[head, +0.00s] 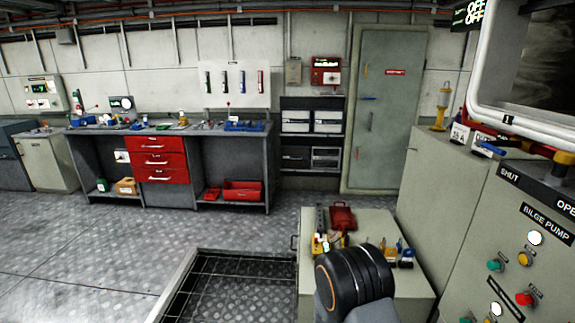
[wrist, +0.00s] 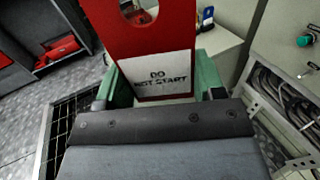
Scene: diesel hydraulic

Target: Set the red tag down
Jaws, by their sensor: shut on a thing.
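The red tag (wrist: 112,40) is large in the wrist view. It has a round hole near its top and a white panel reading "DO NOT START". My gripper (wrist: 163,88) is shut on the tag's lower part, with a green finger at each side. In the head view my black wrist joint is in front of the low cabinet, and I cannot make out the tag or the fingers there.
The low cabinet (head: 375,227) carries a red case (head: 342,217), yellow items and small padlock-like things (head: 405,255). A grated floor opening (head: 228,290) lies to its left. The bilge pump panel (head: 530,250) stands close on the right. A workbench (head: 100,130) is at the back left.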

